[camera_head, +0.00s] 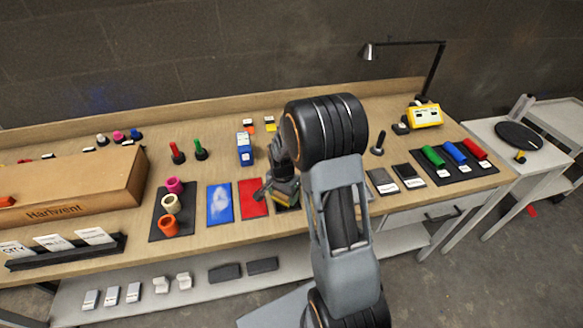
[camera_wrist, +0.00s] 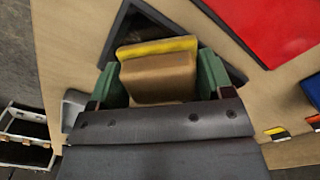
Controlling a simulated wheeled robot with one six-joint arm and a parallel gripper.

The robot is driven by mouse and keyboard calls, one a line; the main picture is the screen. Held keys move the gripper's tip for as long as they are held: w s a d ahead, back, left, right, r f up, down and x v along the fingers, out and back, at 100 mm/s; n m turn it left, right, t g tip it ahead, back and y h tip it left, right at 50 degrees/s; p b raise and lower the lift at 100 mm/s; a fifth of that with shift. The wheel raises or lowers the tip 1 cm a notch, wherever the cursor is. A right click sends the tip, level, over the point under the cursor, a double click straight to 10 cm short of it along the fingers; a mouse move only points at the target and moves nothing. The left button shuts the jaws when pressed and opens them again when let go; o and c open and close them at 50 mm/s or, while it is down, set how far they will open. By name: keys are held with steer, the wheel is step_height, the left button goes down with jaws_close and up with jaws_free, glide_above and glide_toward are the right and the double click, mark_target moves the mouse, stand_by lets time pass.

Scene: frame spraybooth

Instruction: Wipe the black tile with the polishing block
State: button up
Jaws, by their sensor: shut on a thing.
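My gripper (camera_wrist: 165,82) is shut on the polishing block (camera_wrist: 158,78), a tan block with a yellow layer along one side. The green fingers sit on either side of it. The black tile (camera_wrist: 127,28) lies just past the block in the wrist view, dark and shiny inside a grey border. The block and gripper hide part of it. I cannot tell whether the block touches the tile. In the head view my gripper (camera_head: 284,188) is over the bench right of the red tile (camera_head: 253,198), and my arm hides much of the area.
A blue tile (camera_head: 220,204) with a whitish smear lies left of the red tile. A dark mat with pink, cream and orange rings (camera_head: 170,224) is farther left. A blue bottle (camera_head: 246,156) stands behind. Dark blocks (camera_head: 408,176) and colored rollers (camera_head: 455,154) lie to the right.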

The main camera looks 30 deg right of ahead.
mark_target(275, 193)
steer(key=shift+w+a, duration=0.25)
steer(key=shift+a, duration=0.95)
steer(key=shift+w+a+r, duration=0.1)
steer(key=shift+a+r, duration=0.1)
steer(key=shift+r, duration=0.1)
step_height(275, 193, up, 3)
steer(key=shift+d+f+p, duration=0.1)
steer(key=shift+f+p, duration=0.1)
steer(key=shift+p, duration=0.65)
steer(key=shift+r+p, duration=1.75)
steer(key=shift+r, duration=0.75)
